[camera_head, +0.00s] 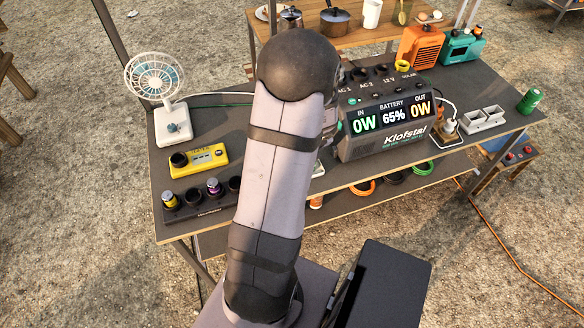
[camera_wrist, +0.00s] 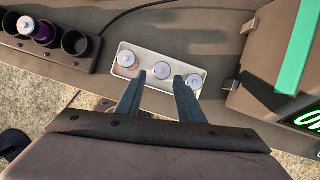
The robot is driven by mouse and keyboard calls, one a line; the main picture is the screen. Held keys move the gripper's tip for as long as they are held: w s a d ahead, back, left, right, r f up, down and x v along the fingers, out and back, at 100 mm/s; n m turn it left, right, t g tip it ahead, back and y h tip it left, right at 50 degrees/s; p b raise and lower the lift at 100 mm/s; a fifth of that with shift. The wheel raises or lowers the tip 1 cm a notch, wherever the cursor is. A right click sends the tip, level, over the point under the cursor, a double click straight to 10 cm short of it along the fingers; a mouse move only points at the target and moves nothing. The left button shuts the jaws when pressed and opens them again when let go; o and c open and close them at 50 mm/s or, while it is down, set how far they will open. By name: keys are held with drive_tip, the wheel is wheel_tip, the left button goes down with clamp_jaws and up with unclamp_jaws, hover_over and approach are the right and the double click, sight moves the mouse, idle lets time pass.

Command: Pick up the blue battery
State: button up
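I see no battery with a clearly blue side. My arm hides most of the tray in the head view. A black charger rack (camera_head: 194,211) holds a yellow battery (camera_head: 170,199) and a purple battery (camera_head: 214,187).
A large power station (camera_head: 378,140) stands right of the tray, close to it in the wrist view. A yellow meter (camera_head: 206,158) and a fan (camera_head: 172,122) stand at left. A grey two-bay holder (camera_head: 482,120) and green can (camera_head: 530,100) are at far right.

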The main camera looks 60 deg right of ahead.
drive_tip(key=shift+b+x, duration=0.85)
drive_tip(key=shift+x, duration=2.75)
drive_tip(key=shift+s+d, duration=0.1)
clamp_jaws()
